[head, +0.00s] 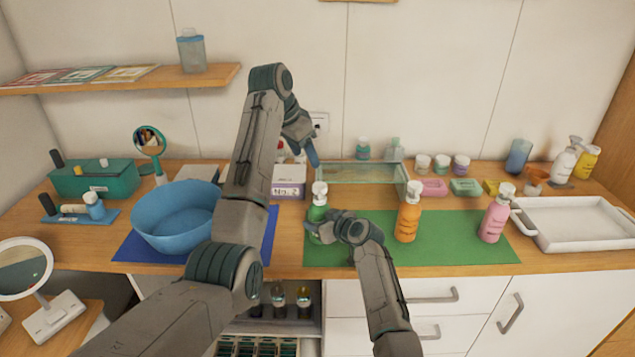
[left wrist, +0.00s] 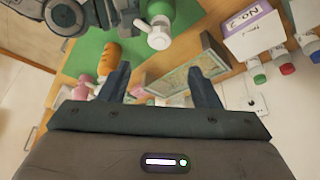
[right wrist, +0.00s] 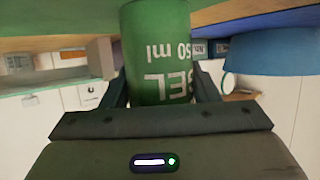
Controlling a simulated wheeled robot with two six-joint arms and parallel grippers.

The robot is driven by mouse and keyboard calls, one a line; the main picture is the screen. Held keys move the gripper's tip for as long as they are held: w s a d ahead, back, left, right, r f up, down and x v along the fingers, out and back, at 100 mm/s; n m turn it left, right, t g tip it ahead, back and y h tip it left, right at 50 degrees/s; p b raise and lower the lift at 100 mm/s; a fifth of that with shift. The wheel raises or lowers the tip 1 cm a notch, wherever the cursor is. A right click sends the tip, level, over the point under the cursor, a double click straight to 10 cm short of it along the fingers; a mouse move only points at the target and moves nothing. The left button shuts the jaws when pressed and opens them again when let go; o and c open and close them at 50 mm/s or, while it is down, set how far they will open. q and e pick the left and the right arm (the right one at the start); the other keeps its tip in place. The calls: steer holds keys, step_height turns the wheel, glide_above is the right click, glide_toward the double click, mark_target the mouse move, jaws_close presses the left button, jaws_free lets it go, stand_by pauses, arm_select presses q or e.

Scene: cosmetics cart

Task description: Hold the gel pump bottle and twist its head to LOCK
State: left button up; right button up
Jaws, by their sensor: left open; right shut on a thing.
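The green gel pump bottle (head: 317,213) with a white pump head (head: 320,187) stands upright at the left part of the green mat (head: 455,247). My right gripper (head: 328,230) is shut on its body; the right wrist view shows the green label side (right wrist: 158,50) between the fingers, with upside-down "GEL" lettering. My left gripper (head: 313,158) is open and empty, above and behind the bottle. In the left wrist view the white pump head (left wrist: 158,34) lies just beyond the open fingers (left wrist: 162,85), apart from them. The nozzle's exact direction is hard to tell.
An orange pump bottle (head: 408,218) and a pink one (head: 495,215) stand farther right on the mat. A blue bowl (head: 175,215) is at left. A box marked No.2 (head: 289,182) and a glass-like case (head: 365,174) stand close behind. A white tray (head: 580,243) is at right.

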mark_target(319, 185)
arm_select(q)
steer(key=x, duration=1.1)
steer(key=shift+f, duration=0.15)
